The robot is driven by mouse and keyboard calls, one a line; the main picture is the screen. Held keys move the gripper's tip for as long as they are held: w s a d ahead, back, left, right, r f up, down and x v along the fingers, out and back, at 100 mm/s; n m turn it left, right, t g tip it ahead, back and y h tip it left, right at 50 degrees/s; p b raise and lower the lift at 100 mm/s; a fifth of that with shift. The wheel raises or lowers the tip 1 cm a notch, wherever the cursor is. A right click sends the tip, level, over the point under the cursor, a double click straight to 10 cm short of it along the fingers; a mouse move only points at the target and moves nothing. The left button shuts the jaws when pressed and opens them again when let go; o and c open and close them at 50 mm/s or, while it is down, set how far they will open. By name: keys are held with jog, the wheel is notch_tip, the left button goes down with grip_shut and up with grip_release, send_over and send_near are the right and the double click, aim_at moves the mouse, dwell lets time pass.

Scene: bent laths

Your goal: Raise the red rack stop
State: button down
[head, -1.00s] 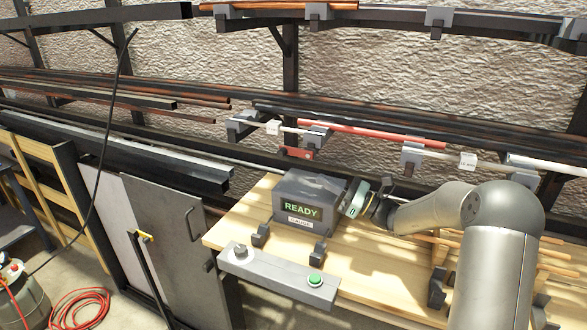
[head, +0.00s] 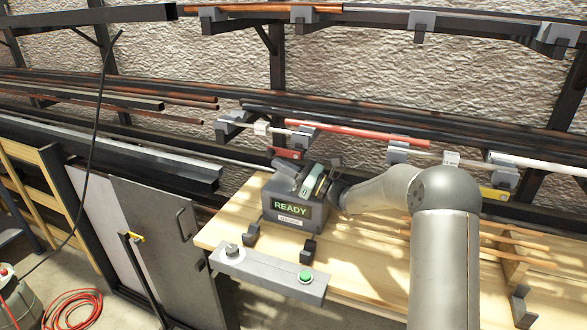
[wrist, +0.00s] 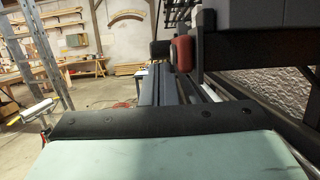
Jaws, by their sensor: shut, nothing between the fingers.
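The red rack stop (head: 287,154) is a small red block under the lower rack's left grey bracket in the head view. A red rounded part, likely the same stop, shows in the wrist view (wrist: 182,54) beside a dark bar. My gripper (head: 279,166) is behind the gauge box, just below the red stop. Its pale green body points up and left. It is shut and empty. Its fingertips are small and partly hidden in the head view, so I cannot tell whether they touch the stop.
The gauge box (head: 291,210) reading READY stands on the wooden bench (head: 370,255), close in front of my gripper. A red lath (head: 355,133) and other bars lie along the rack above. A yellow stop (head: 494,193) is at right. A control bar (head: 268,273) fronts the bench.

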jog(key=shift+a, duration=0.15)
jog(key=t+y+b, duration=0.1)
jog(key=y+b, duration=0.1)
jog(key=b, duration=0.2)
jog(key=shift+w+a, duration=0.15)
jog(key=shift+a, duration=0.05)
jog(key=shift+a+r+y, duration=0.15)
jog(key=shift+r+y, duration=0.35)
jog(key=shift+r, duration=0.4)
